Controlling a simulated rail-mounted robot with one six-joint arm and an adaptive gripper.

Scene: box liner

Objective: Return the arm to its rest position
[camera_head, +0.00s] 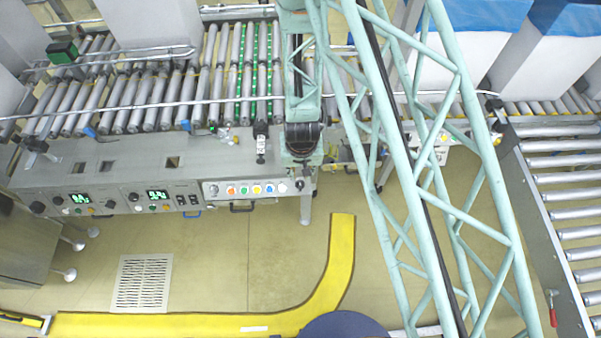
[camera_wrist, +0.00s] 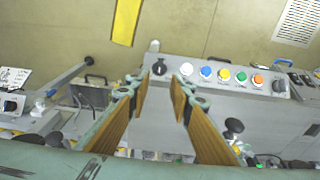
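My gripper (camera_wrist: 159,96) shows in the wrist view with its two brown-padded fingers apart and nothing between them. Beyond the fingertips is the control panel (camera_wrist: 220,73) with its row of coloured buttons. In the head view my pale teal lattice arm (camera_head: 425,165) runs down the right half of the picture. Another teal section of my arm (camera_head: 302,85) hangs over the roller conveyor, its lower end beside the right end of the control panel (camera_head: 258,188). I cannot make out the gripper fingers in the head view.
A roller conveyor (camera_head: 130,100) with metal rails runs across the back. White boxes (camera_head: 150,20) stand on it, and blue-lined boxes (camera_head: 470,45) stand at the upper right. Another roller line (camera_head: 565,190) is at the right. The tan floor (camera_head: 215,265) in front is mostly clear.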

